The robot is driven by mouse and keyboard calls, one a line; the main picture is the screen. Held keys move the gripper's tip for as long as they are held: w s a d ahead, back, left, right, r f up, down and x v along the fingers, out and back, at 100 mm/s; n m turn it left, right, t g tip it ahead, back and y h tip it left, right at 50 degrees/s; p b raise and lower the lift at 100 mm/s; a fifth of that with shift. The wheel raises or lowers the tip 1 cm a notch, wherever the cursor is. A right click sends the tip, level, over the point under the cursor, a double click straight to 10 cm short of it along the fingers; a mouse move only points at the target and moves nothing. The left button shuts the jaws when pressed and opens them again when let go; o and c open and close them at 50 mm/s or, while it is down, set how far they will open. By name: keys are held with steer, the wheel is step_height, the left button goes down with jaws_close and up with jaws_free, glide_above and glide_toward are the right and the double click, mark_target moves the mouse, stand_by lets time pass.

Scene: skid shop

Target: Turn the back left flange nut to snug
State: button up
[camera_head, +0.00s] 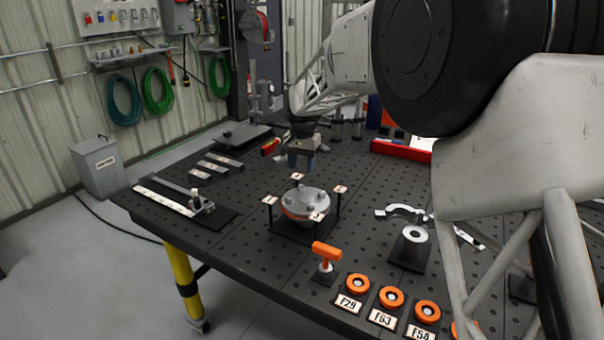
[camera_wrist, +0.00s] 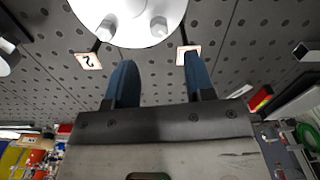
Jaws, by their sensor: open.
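The round grey flange (camera_head: 303,203) stands on a dark base on the perforated table, with several hex nuts or bolt heads on its top. Part of the flange (camera_wrist: 125,8) shows at the top edge of the wrist view, with two nuts, one left (camera_wrist: 105,30) and one right (camera_wrist: 158,27). I cannot tell for sure which nut is the back left one. My gripper (camera_head: 302,168) hangs above and behind the flange, blue fingers pointing down. In the wrist view my gripper (camera_wrist: 160,60) is open and empty, its fingers apart from the nuts.
Small tags on posts (camera_head: 340,189) surround the flange closely. A stand with a white ring (camera_head: 414,236) is to the right. A straight bar fixture (camera_head: 166,200) lies left.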

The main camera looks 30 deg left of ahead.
mark_target(302, 185)
steer(key=shift+r, duration=0.55)
steer(key=shift+w+f, duration=0.1)
steer(key=shift+f, duration=0.1)
stand_by(0.3)
steer(key=shift+f, duration=3.8)
jaws_close()
